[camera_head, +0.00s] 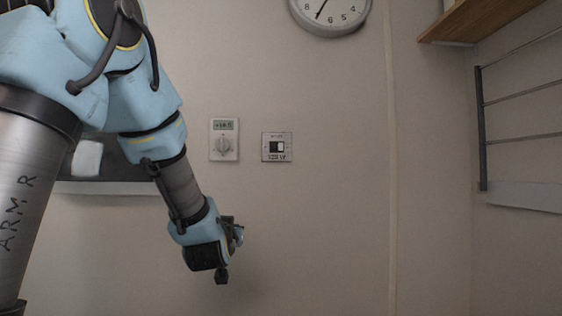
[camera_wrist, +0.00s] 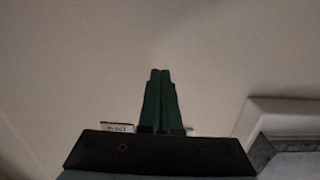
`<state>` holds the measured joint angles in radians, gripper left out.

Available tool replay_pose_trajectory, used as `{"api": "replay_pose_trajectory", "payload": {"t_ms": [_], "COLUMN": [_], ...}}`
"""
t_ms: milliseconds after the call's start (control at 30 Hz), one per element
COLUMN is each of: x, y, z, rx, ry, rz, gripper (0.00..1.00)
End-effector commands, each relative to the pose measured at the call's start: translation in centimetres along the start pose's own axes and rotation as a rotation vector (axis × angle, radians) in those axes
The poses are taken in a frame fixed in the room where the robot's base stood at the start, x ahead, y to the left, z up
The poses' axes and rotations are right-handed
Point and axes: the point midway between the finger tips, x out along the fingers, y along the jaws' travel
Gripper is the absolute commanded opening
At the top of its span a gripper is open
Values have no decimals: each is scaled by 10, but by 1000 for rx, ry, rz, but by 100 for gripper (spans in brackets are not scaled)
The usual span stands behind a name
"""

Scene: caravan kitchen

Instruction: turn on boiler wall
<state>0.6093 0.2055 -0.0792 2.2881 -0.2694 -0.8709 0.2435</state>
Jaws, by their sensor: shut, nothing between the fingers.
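Two small controls are on the pale wall in the head view. The left one is a white wall unit (camera_head: 223,140) with a green display and a round dial. The right one is a switch plate (camera_head: 276,147) with a dark and white rocker; its small lettering is hard to read. I cannot tell for sure which is the boiler control. My gripper (camera_head: 222,276) is below and left of the switch plate, apart from both controls. In the wrist view its green fingers (camera_wrist: 161,72) are together with nothing between them. A small white labelled piece (camera_wrist: 118,127) shows beside the gripper body, mostly hidden.
A round clock (camera_head: 330,14) hangs high on the wall. A wooden shelf (camera_head: 485,18) and a dark rail rack (camera_head: 482,128) are at the right. A framed opening (camera_head: 118,187) lies behind my arm. The wall right of my gripper is bare.

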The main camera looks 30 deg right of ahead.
Motion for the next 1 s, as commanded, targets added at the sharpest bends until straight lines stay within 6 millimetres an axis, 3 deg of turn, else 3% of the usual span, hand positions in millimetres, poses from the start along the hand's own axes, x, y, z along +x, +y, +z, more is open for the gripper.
{"api": "replay_pose_trajectory", "payload": {"t_ms": [33, 100, 200, 333, 567, 1000], "x": [3, -1, -16, -38, -53, -45], "y": [29, 56, 87, 110, 120, 118], "z": [-24, -58, -97, -127, -144, -154], "rx": [3, 1, -12, -34, -49, -50], "ry": [122, 284, 474, 639, 734, 734], "rz": [15, 9, -10, -41, -70, -72], "gripper": [0, 0, 0, 0, 0, 0]}}
